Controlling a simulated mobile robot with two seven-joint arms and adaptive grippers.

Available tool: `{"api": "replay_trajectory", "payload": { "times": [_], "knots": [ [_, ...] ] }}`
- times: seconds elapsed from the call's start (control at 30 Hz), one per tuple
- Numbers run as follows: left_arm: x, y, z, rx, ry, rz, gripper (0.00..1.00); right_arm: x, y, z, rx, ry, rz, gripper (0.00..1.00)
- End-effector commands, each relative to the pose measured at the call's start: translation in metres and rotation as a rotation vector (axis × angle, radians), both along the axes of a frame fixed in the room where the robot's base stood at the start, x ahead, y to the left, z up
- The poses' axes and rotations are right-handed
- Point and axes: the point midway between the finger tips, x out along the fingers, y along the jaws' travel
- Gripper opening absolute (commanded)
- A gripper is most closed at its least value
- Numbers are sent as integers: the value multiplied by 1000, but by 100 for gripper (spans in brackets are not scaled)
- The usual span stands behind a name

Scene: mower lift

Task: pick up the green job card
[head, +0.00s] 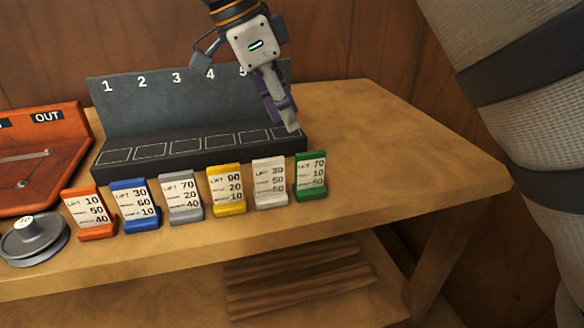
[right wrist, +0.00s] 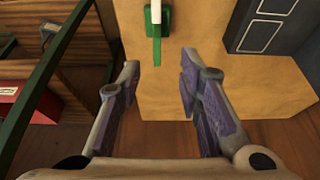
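The green job card (head: 311,176) stands upright at the right end of a row of cards near the bench's front edge. In the right wrist view the green card (right wrist: 157,20) shows nearly edge-on at the top, just beyond the fingertips. My right gripper (head: 290,124) points down over the right end of the numbered rack, close behind and above the green card. In the right wrist view the gripper (right wrist: 160,75) has its fingers apart, with nothing between them. My left gripper is not in view.
Orange, blue, grey, yellow and white cards (head: 269,181) stand left of the green one. The dark numbered rack (head: 130,104) is behind them. A red OUT tray (head: 62,165) and a grey pulley (head: 34,238) lie left. The bench's right side (head: 400,150) is clear.

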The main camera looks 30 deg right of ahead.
Motion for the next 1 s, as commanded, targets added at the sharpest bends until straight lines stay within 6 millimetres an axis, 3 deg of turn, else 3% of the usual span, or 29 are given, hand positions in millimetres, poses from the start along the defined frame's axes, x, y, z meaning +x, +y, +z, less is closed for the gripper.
{"api": "replay_trajectory", "payload": {
  "times": [0.13, 0.53, 0.8, 0.93, 1.0],
  "knots": [
    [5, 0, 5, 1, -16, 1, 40, -5, -13, -28, 2, 1, -1, 32],
    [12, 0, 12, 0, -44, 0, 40, -13, -43, -84, 4, 0, 4, 32],
    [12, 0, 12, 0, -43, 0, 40, -13, -45, -91, 2, -1, 4, 32],
    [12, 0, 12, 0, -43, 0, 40, -13, -45, -91, 2, -1, 4, 3],
    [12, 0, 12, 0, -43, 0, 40, -13, -45, -91, 2, -1, 4, 0]
  ]
}}
